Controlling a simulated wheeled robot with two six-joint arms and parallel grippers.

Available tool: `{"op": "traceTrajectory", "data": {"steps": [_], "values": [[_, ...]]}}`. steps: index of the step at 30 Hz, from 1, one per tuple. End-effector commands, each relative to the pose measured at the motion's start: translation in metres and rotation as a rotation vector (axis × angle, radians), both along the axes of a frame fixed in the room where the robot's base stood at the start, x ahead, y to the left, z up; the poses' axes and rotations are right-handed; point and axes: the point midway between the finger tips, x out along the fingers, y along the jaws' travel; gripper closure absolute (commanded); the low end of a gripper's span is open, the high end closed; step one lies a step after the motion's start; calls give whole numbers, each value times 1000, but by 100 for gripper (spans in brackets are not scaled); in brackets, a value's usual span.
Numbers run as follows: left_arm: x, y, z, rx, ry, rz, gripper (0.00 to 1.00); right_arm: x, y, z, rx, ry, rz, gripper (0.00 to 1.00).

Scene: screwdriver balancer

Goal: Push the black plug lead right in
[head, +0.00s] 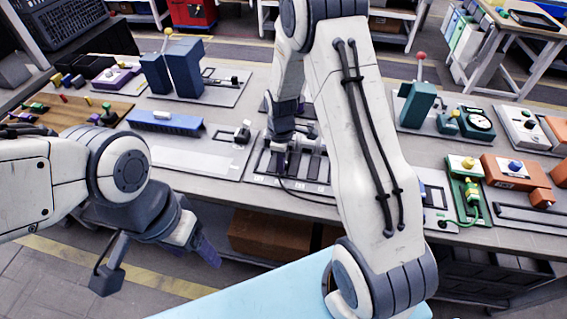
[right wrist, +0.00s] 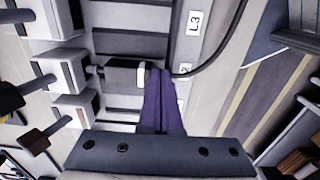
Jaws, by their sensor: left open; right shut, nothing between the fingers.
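The black plug (right wrist: 124,73) is a dark block with a white rear end, lying in a slot of a light panel (right wrist: 120,47) in the right wrist view. A short pin shows between its front and a white socket block (right wrist: 70,74). Its black lead (right wrist: 212,58) curves away right; the lead also shows in the head view (head: 300,189). My right gripper (right wrist: 158,72) has its purple fingers shut and empty, tips against or very near the plug's rear end; I cannot tell if they touch. My left gripper (head: 208,252) is open and empty, in front of the bench.
Another white socket block (right wrist: 72,112) stands beside the first. In the head view a blue block (head: 165,122), a dark blue upright unit (head: 185,70) and a green unit (head: 416,103) stand on the bench around my right arm. Floor is free in front.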

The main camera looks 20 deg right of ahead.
Motion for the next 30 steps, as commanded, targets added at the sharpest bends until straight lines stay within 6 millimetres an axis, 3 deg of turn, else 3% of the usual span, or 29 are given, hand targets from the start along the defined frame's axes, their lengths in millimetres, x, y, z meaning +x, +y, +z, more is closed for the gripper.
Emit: {"op": "traceTrajectory", "data": {"steps": [30], "values": [[0, 0, 3, 0, 0, 0, 29, 9, -6, 0, 0, 0, 0, 100]]}}
